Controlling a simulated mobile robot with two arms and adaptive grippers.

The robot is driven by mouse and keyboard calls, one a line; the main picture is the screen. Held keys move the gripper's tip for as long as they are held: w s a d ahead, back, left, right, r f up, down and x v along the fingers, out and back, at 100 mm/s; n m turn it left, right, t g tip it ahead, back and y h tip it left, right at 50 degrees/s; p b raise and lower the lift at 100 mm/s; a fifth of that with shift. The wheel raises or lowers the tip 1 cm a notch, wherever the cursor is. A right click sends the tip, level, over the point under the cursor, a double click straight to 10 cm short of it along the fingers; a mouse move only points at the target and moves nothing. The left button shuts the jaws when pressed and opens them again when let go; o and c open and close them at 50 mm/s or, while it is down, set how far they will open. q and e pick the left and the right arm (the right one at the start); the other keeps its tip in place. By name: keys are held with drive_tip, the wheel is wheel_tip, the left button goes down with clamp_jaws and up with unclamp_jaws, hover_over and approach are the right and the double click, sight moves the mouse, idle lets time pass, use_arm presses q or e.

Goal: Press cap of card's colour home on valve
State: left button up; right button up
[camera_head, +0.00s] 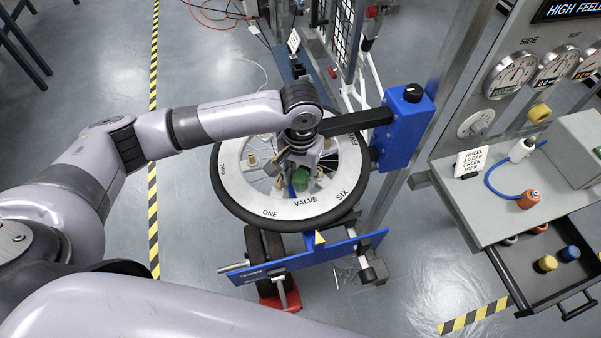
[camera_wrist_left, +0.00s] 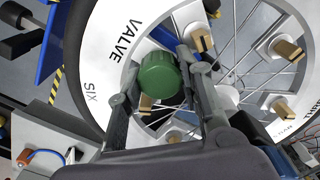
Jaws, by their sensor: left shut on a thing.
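My left gripper (camera_head: 299,174) is over the wheel (camera_head: 248,198), shut on a green cap (camera_head: 299,181). In the left wrist view the green cap (camera_wrist_left: 160,75) sits between the fingers of the left gripper (camera_wrist_left: 160,90), near the rim's word VALVE. The valve itself is hidden, and I cannot tell whether the cap touches it. The white card (camera_head: 470,162) stands on the grey bench at right and reads WHEEL, 3.0 BAR, GREEN and a last line in N. My right gripper is not in view.
A blue clamp block (camera_head: 403,125) stands right of the wheel, with a blue plate (camera_head: 320,255) in front. The open drawer (camera_head: 520,285) holds a yellow cap (camera_head: 547,263) and a blue cap (camera_head: 570,253). A gauge panel and a blue hose are at right.

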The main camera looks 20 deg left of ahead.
use_arm(q)
drive_tip(key=shift+f, duration=0.25)
drive_tip(key=o, duration=1)
drive_tip(key=shift+d, duration=0.1)
drive_tip(key=shift+o, duration=0.2)
wheel_tip(320, 180, up, 12)
idle(0.4)
